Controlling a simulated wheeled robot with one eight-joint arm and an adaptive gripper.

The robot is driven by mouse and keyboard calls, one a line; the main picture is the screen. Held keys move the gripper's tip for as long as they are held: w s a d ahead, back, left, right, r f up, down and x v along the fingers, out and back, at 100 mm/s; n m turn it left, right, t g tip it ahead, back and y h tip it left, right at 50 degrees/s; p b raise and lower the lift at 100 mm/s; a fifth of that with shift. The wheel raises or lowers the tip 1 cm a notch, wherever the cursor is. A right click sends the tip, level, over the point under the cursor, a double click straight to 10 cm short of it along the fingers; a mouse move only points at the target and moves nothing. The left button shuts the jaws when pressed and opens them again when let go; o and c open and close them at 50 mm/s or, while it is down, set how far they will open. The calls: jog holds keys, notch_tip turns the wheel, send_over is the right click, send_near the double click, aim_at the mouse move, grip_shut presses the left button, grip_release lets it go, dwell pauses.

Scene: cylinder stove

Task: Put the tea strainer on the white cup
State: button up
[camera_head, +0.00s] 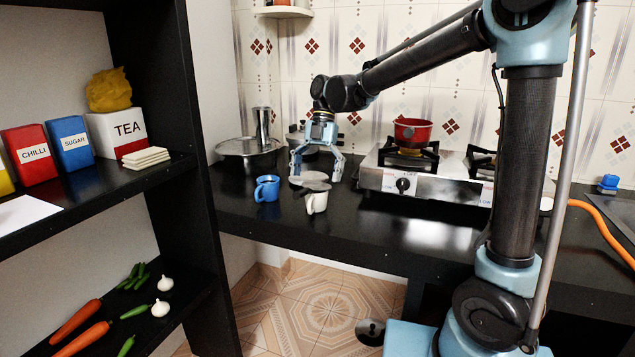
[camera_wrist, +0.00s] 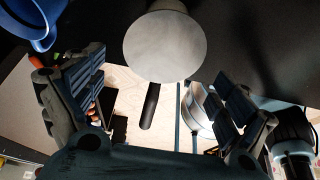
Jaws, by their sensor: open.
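The tea strainer (camera_wrist: 165,47) shows in the wrist view as a round grey mesh disc with a black handle (camera_wrist: 150,106) pointing down the picture. In the head view a grey disc (camera_head: 318,186) lies over the mouth of the white cup (camera_head: 316,203), which stands near the counter's front edge. I cannot tell how squarely it rests. My gripper (camera_head: 316,167) is just above and behind the cup in the head view. It is open and empty; in the wrist view its fingers (camera_wrist: 158,98) are spread either side of the handle, apart from it.
A blue cup (camera_head: 267,189) stands close on the left. A lidded pot (camera_head: 249,150) and a steel tumbler (camera_head: 262,124) are behind it. The stove (camera_head: 430,177) with a red pan (camera_head: 412,132) is on the right. The counter (camera_head: 400,225) is clear in front of the stove.

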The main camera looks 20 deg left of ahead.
jog(key=v, duration=1.1)
jog(key=shift+s, duration=0.1)
